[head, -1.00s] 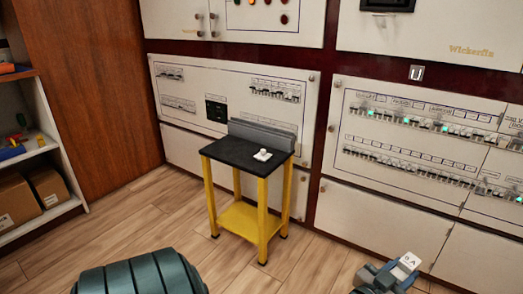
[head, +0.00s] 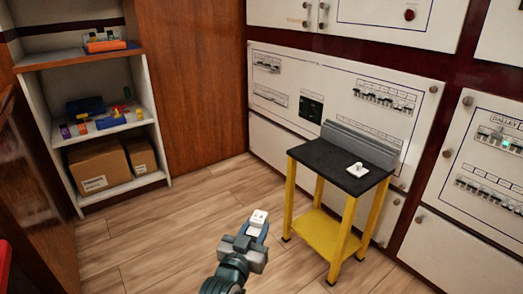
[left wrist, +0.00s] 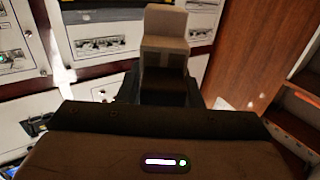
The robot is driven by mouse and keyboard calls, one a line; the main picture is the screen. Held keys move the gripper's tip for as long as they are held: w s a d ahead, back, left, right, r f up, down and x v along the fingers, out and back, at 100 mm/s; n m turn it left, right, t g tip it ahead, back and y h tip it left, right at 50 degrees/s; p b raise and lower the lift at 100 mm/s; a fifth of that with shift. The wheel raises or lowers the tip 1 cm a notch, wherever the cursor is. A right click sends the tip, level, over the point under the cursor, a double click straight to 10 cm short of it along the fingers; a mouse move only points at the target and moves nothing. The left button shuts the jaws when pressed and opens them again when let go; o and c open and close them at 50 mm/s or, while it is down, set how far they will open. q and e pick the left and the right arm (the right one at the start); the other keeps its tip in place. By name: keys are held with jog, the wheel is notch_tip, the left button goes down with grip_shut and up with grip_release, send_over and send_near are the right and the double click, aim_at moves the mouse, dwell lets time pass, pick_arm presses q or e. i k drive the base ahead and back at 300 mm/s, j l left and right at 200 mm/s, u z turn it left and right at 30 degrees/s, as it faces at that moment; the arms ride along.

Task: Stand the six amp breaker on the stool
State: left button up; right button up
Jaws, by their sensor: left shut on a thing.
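My left gripper (head: 246,246) is shut on a small white breaker (head: 258,217), held out in front over the floor, left of the stool. The breaker's label is too small to read for sure. In the left wrist view the breaker (left wrist: 165,42) is a pale stepped block in shadow, standing out beyond the gripper. The stool (head: 322,156) has a black top, yellow legs and a yellow lower shelf. A grey rail (head: 360,143) runs along its back edge. A small white thing (head: 355,170) sits on its top. The breaker is apart from the stool. My right gripper is not in view.
Panels with breaker rows (head: 385,97) line the wall behind the stool. A shelf unit (head: 150,160) at the left holds cardboard boxes (head: 98,165) and coloured parts. Wooden floor (head: 160,235) lies open between the shelf and the stool. The stool top's front left is bare.

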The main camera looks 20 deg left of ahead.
aim_at(312, 152)
jog(key=i+j+u, duration=0.1)
jog(key=i+u, duration=0.15)
jog(key=u, duration=0.15)
jog(key=i+u, duration=0.25)
jog(key=u, duration=0.15)
jog(key=i+u, duration=0.25)
jog(key=u, duration=0.15)
jog(key=i+z, duration=0.3)
jog(key=z, duration=0.15)
